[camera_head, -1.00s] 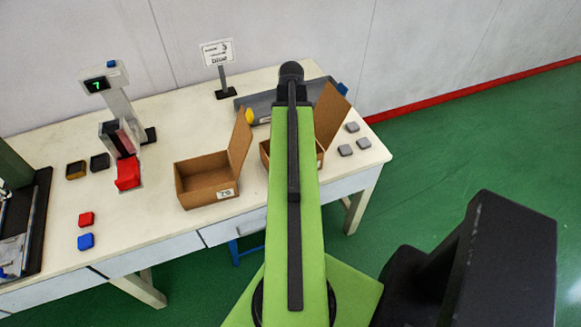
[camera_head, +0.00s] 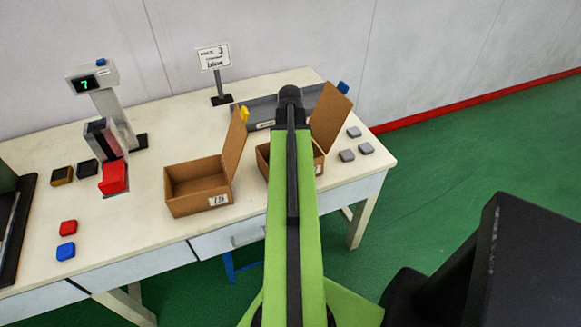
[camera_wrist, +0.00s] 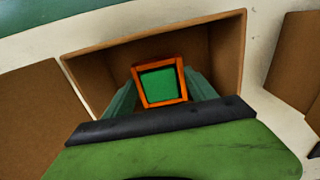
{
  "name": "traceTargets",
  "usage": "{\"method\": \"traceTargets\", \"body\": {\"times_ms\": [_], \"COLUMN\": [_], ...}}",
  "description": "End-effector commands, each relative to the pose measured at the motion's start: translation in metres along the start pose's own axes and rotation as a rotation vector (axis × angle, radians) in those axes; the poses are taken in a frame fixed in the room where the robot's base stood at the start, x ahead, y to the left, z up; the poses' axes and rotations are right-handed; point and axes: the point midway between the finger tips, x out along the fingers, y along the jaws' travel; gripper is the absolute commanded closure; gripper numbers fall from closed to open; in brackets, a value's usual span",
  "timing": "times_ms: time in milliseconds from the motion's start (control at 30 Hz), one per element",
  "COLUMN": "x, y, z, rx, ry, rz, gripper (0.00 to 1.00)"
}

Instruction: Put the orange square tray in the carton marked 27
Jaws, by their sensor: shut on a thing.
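The orange square tray (camera_wrist: 137,92) has a green inside and sits between the two fingers of my gripper (camera_wrist: 161,88) in the wrist view. My gripper is shut on it, over the opening of a brown carton (camera_wrist: 88,73); how deep it hangs is hard to tell. In the head view this appears to be the right carton (camera_head: 319,161), partly hidden behind my arm, its lid flap raised. The left carton (camera_head: 185,203) stands open and looks empty, with a small label. I cannot read either carton's number clearly. My gripper is hidden in the head view.
A display stand (camera_head: 92,77) showing 7 has a red block (camera_head: 113,177) at its front. Red (camera_head: 68,227) and blue (camera_head: 66,251) pieces lie at left. Grey pieces (camera_head: 347,155) lie right of the cartons. A sign (camera_head: 213,57) and grey tray (camera_head: 262,108) are behind.

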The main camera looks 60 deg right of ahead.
Motion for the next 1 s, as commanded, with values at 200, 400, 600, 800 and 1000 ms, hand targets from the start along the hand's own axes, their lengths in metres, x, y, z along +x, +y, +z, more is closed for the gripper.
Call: {"method": "traceTargets", "body": {"times_ms": [200,400,600,800,1000], "x": [0.037,0.035,0.039,0.038,0.038], "y": [0.0,0.0,0.001,0.001,0.001], "z": [0.0,0.0,0.0,0.0,0.0], "rx": [0.0,0.001,0.001,0.001,0.002], "ry": [0.0,0.0,0.0,0.0,0.0], "rz": [0.0,0.0,0.0,0.0,0.0], "gripper": [0.87,0.87,0.87,0.13,0.13]}}
